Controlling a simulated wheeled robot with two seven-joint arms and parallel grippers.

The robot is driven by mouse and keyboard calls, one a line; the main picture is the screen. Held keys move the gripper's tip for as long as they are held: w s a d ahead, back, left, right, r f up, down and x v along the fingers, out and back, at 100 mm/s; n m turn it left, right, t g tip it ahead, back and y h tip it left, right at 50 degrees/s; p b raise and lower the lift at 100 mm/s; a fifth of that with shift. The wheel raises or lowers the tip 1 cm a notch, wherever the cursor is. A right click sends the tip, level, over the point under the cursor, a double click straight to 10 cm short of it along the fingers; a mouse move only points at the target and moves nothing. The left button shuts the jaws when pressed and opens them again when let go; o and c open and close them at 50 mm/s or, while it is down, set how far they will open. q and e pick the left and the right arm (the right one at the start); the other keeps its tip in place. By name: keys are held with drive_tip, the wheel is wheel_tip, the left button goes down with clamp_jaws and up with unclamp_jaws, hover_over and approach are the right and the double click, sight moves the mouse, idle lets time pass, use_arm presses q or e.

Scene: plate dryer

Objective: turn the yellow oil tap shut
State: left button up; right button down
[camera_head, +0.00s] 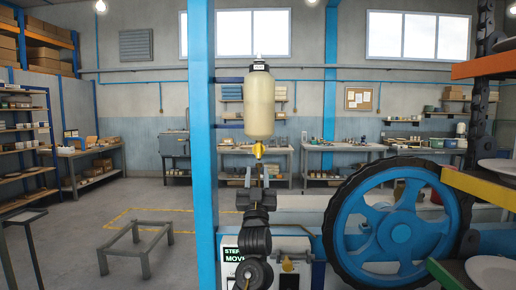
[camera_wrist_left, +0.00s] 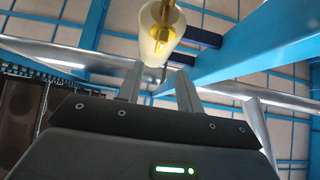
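The yellow oil tap (camera_head: 259,149) is at the bottom of a cream oil bottle (camera_head: 258,105) mounted beside the blue post. My left gripper (camera_head: 257,172) points upward just below the tap. Its two fingers are apart, with nothing seen between them. In the left wrist view the tap (camera_wrist_left: 162,38) lies beyond the fingertips (camera_wrist_left: 160,78), in front of the bottle (camera_wrist_left: 150,18). I see no contact between fingers and tap. My right gripper is not in view.
A blue post (camera_head: 203,140) stands close to the left of the bottle. A large blue wheel (camera_head: 391,228) with a black rim is at the lower right. A rack with plates (camera_head: 494,272) stands at the right edge. A low metal stand (camera_head: 136,240) is on the floor at left.

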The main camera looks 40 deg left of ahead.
sight(258, 150)
use_arm(q)
drive_tip(key=p+x, duration=0.5)
drive_tip(key=x, duration=0.5)
drive_tip(key=shift+w+a+r, duration=0.2)
drive_tip(key=shift+w+a, duration=0.05)
drive_tip(key=shift+d, duration=0.1)
clamp_jaws()
